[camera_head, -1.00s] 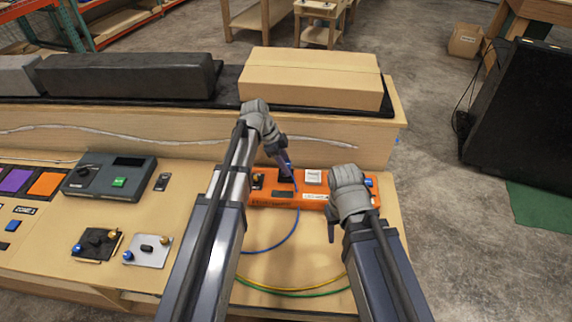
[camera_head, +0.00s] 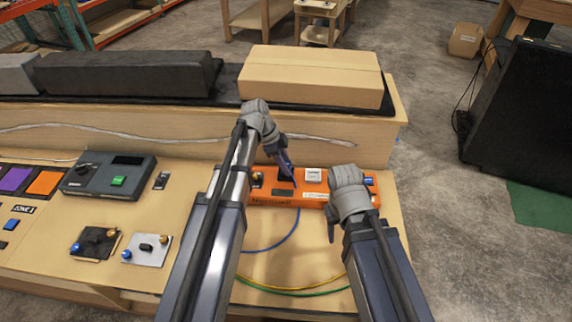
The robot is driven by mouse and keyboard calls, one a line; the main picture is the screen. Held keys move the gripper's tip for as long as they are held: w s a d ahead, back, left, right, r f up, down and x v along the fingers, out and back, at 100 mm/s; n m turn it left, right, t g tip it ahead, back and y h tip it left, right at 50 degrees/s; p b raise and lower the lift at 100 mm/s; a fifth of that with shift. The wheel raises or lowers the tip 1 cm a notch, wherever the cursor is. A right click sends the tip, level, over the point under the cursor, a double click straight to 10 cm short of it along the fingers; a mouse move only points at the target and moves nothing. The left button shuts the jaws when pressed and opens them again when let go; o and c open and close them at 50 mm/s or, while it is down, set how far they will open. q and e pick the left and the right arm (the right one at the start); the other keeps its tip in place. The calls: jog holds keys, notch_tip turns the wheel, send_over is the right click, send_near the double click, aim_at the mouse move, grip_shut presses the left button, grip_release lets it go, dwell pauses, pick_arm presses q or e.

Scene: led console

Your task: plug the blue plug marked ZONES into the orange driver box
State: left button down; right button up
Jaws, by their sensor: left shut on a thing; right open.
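The orange driver box (camera_head: 262,198) lies on the bench in front of the wooden riser. Its right part is partly covered by my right gripper. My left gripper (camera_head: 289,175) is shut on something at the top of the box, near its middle. The held thing is mostly hidden by the fingers, and I cannot read any ZONES mark. A blue cable (camera_head: 284,236) curves on the bench and rises toward that gripper. My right gripper (camera_head: 331,226) is open at the front right of the box, with nothing seen between its fingers.
A dark console with a green button (camera_head: 118,181) stands to the left. Two small knob plates, a dark one (camera_head: 95,243) and a silver one (camera_head: 147,250), lie in front of it. Yellow and green cables (camera_head: 295,291) loop near the front. A cardboard box (camera_head: 312,78) sits on the riser.

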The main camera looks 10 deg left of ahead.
pick_arm(q)
jog(key=shift+f+b, duration=0.4)
jog(key=shift+f, duration=0.05)
pick_arm(e)
jog(key=shift+f, duration=0.45)
dwell(0.6)
pick_arm(q)
jog(key=c, duration=0.5)
grip_release()
jog(key=shift+o, duration=1)
jog(key=shift+r, duration=0.25)
pick_arm(e)
jog(key=shift+r, duration=0.2)
pick_arm(q)
jog(key=shift+r+p, duration=3.35)
jog(key=shift+p, duration=0.2)
pick_arm(e)
notch_tip(320, 180, up, 7)
jog(key=shift+f, duration=0.2)
pick_arm(q)
jog(key=shift+f, duration=0.1)
